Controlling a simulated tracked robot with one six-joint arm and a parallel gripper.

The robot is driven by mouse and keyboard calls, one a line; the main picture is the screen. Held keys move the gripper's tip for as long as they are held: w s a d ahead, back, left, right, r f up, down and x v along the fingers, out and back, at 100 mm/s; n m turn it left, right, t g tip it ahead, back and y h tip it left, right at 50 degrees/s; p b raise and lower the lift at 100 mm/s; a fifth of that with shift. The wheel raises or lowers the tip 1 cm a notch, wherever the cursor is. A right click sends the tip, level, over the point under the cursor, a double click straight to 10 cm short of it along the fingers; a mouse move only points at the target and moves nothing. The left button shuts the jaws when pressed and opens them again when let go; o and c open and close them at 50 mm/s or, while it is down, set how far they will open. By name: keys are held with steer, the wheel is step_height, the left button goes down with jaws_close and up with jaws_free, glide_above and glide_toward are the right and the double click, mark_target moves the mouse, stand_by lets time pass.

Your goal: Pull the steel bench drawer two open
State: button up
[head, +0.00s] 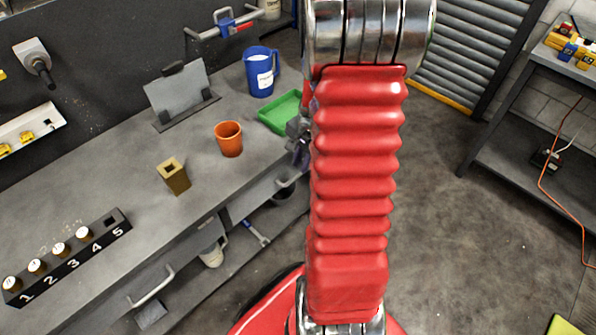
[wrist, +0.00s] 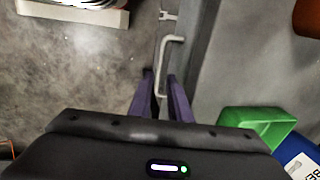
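The steel bench (head: 120,215) has drawer fronts along its near edge. One pale bar handle (head: 151,288) is at lower left. A second handle (head: 287,185) is farther right, on a drawer front that looks flush with the bench. No drawer numbers can be read. In the wrist view a pale handle (wrist: 165,65) runs along the bench edge. My gripper (wrist: 160,76) is open, with its two dark purple fingers apart and the handle's near end between them in the picture. Contact cannot be told. In the head view my red arm mostly hides the gripper.
On the bench stand a green tray (head: 281,112), a blue jug (head: 260,72), an orange cup (head: 228,139), a brass block (head: 173,176) and a numbered black rack (head: 68,258). A lower shelf (head: 225,262) holds several items. Floor (head: 440,190) right of my arm is clear.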

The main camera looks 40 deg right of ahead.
mark_target(298, 176)
steer(key=shift+w+f, duration=0.25)
steer(key=shift+f, duration=1)
steer(key=shift+w+f, duration=0.25)
steer(key=shift+f, duration=0.95)
steer(key=shift+c, duration=0.2)
jaws_close()
steer(key=shift+a, duration=0.25)
steer(key=shift+s+d, duration=0.15)
